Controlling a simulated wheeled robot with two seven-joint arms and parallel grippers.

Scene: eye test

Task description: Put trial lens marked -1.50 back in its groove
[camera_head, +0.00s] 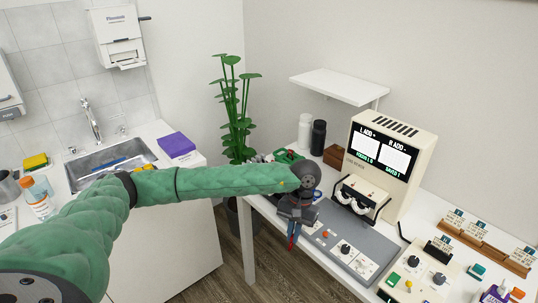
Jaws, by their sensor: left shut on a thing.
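My left gripper (293,236) points down at the front left edge of the white table, its arm reaching in from the left. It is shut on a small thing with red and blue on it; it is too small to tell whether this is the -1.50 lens. A long brown wooden rack (487,246) lies at the right, with small labelled cards or lenses (454,217) standing along it. Their markings are too small to read, and I cannot tell which groove is the -1.50 one. My right gripper is not in view.
A cream machine (408,135) with two lit screens stands behind a grey panel (352,246) with knobs. A cream control box (420,273) and small coloured items crowd the right. A black bottle (318,137) and a plant (237,105) stand behind. A sink (108,161) is at the left.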

